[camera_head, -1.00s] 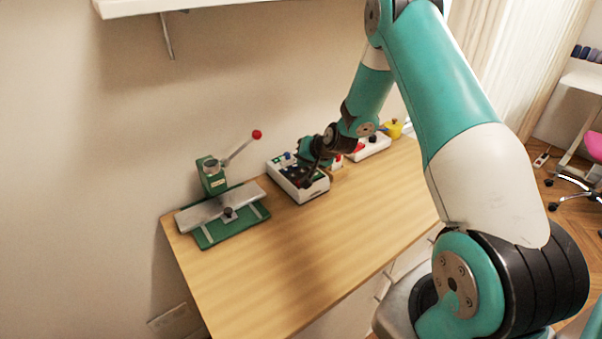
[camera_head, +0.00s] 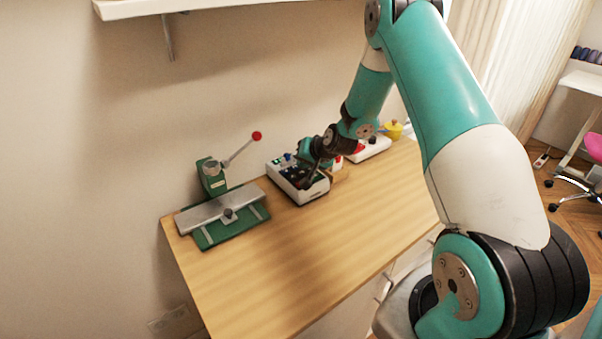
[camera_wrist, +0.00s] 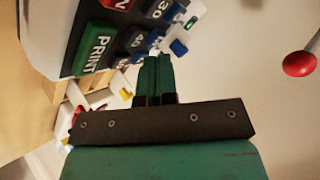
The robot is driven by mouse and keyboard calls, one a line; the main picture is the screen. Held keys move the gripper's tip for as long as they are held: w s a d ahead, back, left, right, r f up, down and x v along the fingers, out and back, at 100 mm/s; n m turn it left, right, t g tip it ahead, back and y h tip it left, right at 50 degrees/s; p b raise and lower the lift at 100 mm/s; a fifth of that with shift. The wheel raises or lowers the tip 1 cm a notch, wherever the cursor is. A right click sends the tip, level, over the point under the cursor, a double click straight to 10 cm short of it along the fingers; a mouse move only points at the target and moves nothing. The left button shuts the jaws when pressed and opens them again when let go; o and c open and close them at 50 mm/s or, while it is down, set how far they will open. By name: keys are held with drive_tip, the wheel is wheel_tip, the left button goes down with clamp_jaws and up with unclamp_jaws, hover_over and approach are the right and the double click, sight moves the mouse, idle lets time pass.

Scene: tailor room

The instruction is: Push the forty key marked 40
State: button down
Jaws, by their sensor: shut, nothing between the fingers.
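A white keypad device (camera_head: 313,193) with a dark key panel stands on the table; it also fills the upper left of the wrist view (camera_wrist: 40,30). A dark key that seems to read 40 (camera_wrist: 137,40) lies just up-left of my fingertips in the wrist view. A key marked 30 (camera_wrist: 159,8) and a large green PRINT key (camera_wrist: 94,50) are near it. My gripper (camera_wrist: 154,56) is shut and empty, its green fingers reaching over the panel's edge. Whether the tips touch a key I cannot tell. In the head view my gripper (camera_head: 310,180) partly covers the panel.
A green press with a red-knobbed lever (camera_head: 257,135) stands left of the device. Another white device with a red part (camera_head: 372,148) and a yellow object (camera_head: 393,130) stand behind, to the right. The wooden table (camera_head: 300,255) is clear in front.

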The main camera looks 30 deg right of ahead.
sight(303, 172)
idle(0.7)
drive_tip(key=shift+f+b, duration=0.45)
drive_tip(key=shift+f+b, duration=0.4)
idle(0.5)
drive_tip(key=shift+r, duration=0.15)
drive_tip(key=shift+r+p, duration=0.55)
drive_tip(key=shift+r, duration=0.15)
drive_tip(key=shift+r, duration=0.1)
drive_tip(key=shift+r+p, duration=1.6)
drive_tip(key=shift+r, duration=0.8)
